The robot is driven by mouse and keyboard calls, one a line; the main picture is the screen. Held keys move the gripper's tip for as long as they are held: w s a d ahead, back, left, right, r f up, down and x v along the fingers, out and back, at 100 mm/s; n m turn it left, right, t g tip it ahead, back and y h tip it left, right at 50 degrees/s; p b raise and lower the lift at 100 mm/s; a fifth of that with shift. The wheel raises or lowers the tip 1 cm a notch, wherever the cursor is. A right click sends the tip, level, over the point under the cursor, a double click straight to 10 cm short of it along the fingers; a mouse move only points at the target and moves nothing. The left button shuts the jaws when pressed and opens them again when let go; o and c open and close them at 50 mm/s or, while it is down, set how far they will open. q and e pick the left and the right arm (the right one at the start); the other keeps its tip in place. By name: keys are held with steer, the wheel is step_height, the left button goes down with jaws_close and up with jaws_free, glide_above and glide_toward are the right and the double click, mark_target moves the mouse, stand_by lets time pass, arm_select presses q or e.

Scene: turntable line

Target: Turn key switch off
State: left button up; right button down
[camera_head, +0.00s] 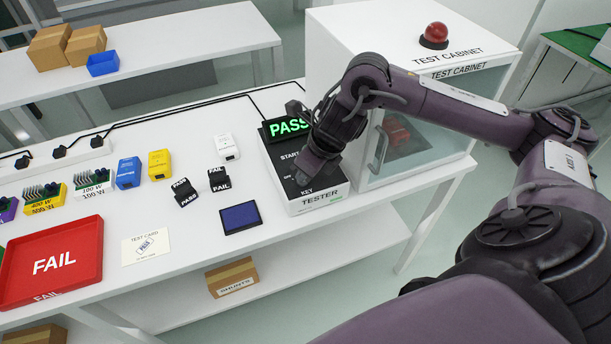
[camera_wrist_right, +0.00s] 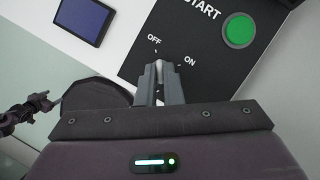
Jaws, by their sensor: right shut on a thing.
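The tester (camera_head: 335,193) is a white box with a black top at the right end of the white table. Its display (camera_head: 288,126) reads PASS in green. My right gripper (camera_head: 303,179) points down at the KEY area. In the right wrist view, my right gripper (camera_wrist_right: 160,85) is shut on the key switch (camera_wrist_right: 159,68), a small light-coloured piece between the fingertips, below the OFF mark and left of ON. The fingers hide most of it, so its exact angle is unclear. A dark jointed part, apparently my left arm, shows at the left edge there; its jaws are unclear.
The green START button (camera_wrist_right: 239,31) is close to the right gripper. A blue pad (camera_head: 241,217), PASS/FAIL blocks and a red FAIL tray (camera_head: 88,240) are to the left.

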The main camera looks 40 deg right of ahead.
steer(key=shift+w+n+y+b, duration=0.1)
steer(key=shift+n+y+b, duration=0.2)
steer(key=shift+n+b, duration=0.4)
steer(key=c, duration=1.6)
jaws_free()
steer(key=shift+w, duration=0.1)
steer(key=shift+o, duration=0.2)
steer(key=v, duration=0.7)
steer(key=shift+r+p, duration=0.35)
steer(key=shift+r, duration=0.05)
